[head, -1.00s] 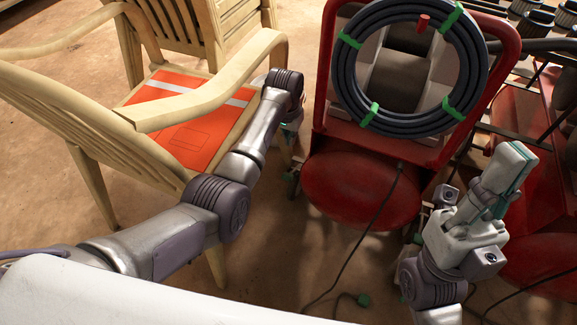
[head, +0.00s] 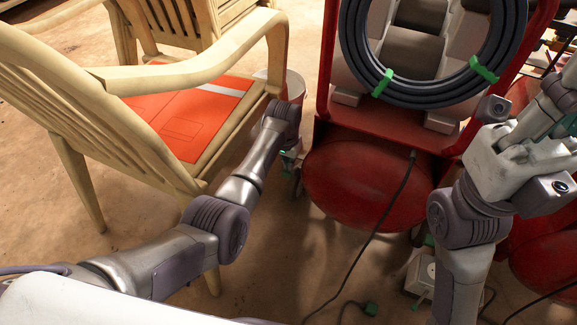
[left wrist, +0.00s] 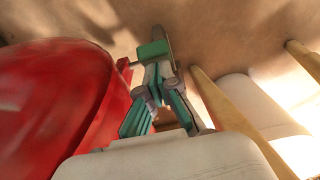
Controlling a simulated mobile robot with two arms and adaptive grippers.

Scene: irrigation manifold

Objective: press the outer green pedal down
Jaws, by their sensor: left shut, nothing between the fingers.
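The green pedal (left wrist: 153,50) is a small block in the left wrist view, beside the red tank and above the dirt floor. My left gripper (left wrist: 157,76) is shut and empty, its teal-padded fingers pointing at the pedal. The fingertips overlap the pedal's near edge in the picture; I cannot tell whether they touch. In the head view my left wrist hides most of that gripper. A small green patch (head: 288,161) shows below the wrist; I cannot tell if it is pedal or finger pad. My right gripper (head: 559,103) is at the right edge, partly cut off.
A red cart (head: 325,85) carries a coiled dark hose (head: 425,98) and a red tank (head: 362,185). It also fills the left wrist view's left side (left wrist: 55,100). A wooden chair (head: 75,100) with an orange folder (head: 190,125) stands left. A black cable (head: 372,235) crosses the floor.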

